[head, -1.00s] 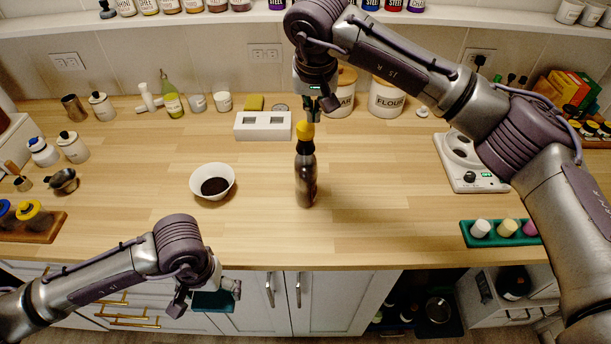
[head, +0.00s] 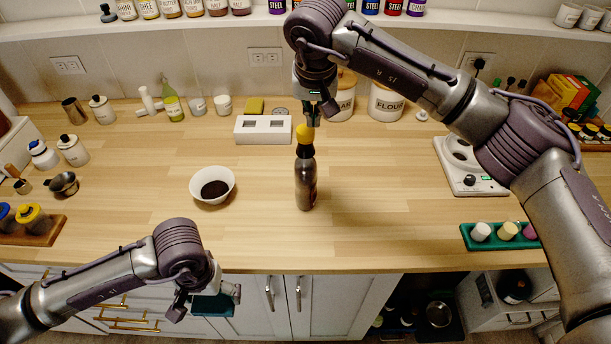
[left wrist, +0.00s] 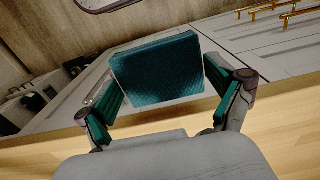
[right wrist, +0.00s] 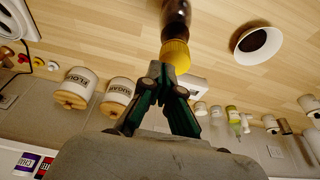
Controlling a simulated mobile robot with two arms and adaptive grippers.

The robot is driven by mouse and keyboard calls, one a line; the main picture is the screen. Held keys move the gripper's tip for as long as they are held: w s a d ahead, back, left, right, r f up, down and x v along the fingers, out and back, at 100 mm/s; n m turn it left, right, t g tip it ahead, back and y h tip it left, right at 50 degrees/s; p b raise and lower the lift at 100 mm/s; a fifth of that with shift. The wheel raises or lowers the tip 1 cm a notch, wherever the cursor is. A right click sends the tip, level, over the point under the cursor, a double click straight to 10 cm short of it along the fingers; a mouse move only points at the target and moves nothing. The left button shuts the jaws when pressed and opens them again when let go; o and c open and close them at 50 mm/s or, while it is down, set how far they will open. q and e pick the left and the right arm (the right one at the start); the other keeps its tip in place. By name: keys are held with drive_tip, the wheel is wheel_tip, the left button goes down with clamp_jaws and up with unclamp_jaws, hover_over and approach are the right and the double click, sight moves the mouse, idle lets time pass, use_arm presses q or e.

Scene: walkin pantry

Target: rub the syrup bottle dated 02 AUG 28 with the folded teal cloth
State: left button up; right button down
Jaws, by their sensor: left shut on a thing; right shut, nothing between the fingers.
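A dark syrup bottle (head: 306,184) with a yellow cap (head: 305,134) stands upright mid-counter; no date on it can be read. The right wrist view shows its cap (right wrist: 175,54) at my right fingertips. My right gripper (head: 312,120) points down beside the cap's top; its fingers (right wrist: 160,72) are shut with nothing between them. I cannot tell whether they touch the cap. My left gripper (left wrist: 160,85) is shut on the folded teal cloth (left wrist: 157,70), which also shows in the head view (head: 213,304). It is low, in front of the counter's front edge.
A white bowl of dark contents (head: 213,183) stands left of the bottle. Behind are a white two-slot block (head: 263,130) and a flour canister (head: 387,102). A scale-like device (head: 470,165) and a green tray (head: 470,238) lie right. Counter around the bottle is clear.

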use_arm(q)
drive_tip(key=shift+f+b, duration=0.5)
use_arm(e)
drive_tip(key=shift+f, duration=0.6)
use_arm(q)
drive_tip(key=shift+r+p, duration=1.5)
drive_tip(key=shift+p, duration=0.05)
use_arm(e)
drive_tip(key=shift+r, duration=3.05)
drive_tip(key=v, duration=1.2)
